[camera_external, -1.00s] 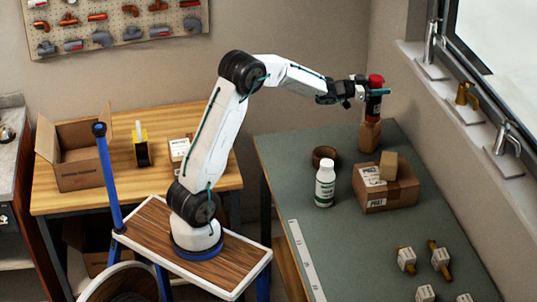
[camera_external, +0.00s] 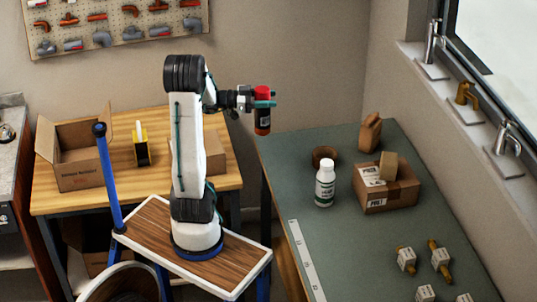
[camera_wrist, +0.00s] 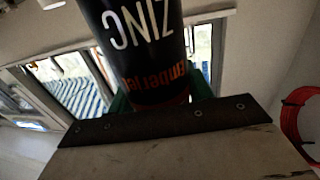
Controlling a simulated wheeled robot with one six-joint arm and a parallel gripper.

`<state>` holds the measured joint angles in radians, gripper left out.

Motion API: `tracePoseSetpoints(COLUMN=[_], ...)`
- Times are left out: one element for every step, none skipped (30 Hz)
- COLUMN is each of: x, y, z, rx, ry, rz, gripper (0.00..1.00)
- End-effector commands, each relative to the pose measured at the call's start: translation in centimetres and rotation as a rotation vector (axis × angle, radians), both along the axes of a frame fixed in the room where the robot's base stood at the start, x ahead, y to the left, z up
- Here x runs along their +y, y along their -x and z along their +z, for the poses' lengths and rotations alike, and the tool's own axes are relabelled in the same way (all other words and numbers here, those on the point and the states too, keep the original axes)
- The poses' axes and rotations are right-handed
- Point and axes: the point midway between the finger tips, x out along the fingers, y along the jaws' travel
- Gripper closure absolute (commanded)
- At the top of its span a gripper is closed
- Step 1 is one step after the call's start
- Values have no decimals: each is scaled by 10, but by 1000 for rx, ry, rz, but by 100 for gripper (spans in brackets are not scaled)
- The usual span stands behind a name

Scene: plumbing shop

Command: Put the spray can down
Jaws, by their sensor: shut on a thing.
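The spray can (camera_external: 262,118) has a red cap and a dark body with a red band at its lower end. My gripper (camera_external: 264,103) is shut on it and holds it upright in the air, near the left back corner of the green table (camera_external: 285,165). My gripper (camera_wrist: 155,95) shows there with green fingers on both sides of the can, partly hidden behind a dark plate.
The green table carries a brown cup (camera_external: 324,156), a white bottle (camera_external: 325,183), a wooden block (camera_external: 370,132), a carton (camera_external: 386,190) and several tagged brass fittings. A wooden bench (camera_external: 70,202) with an open box (camera_external: 75,158) and a yellow item (camera_external: 141,147) stands left. The green table's front middle is bare.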

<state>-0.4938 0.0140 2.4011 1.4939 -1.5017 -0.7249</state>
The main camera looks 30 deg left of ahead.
Motion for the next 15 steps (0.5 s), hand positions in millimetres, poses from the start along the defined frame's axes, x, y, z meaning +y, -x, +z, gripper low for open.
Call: tracePoseSetpoints(x=[4, 5, 5, 4, 4, 4, 4, 4, 4, 4, 4, 4, 4, 4, 4], y=[10, 15, 17, 16, 16, 16, 16, 15, 15, 15, 15, 15, 15, 15, 15], z=[0, -1, -7, -14, -19, -26, -31, -37, -44, -49, -53, -62, -67, -71, -77], rx=[-2, -1, 3, 6, 5, 6, 5, 6, 4, 4, 4, 5, 5, 4, 4], ry=[1, 0, 2, 4, 3, 4, 3, 4, 4, 4, 4, 5, 5, 4, 4], rz=[-1, -3, -8, -9, -9, -9, -9, -9, -9, -9, -8, -8, -8, -8, -8], gripper=[95, 95, 95, 95, 95, 95, 95, 95, 95, 95, 95, 95, 95, 95, 95])
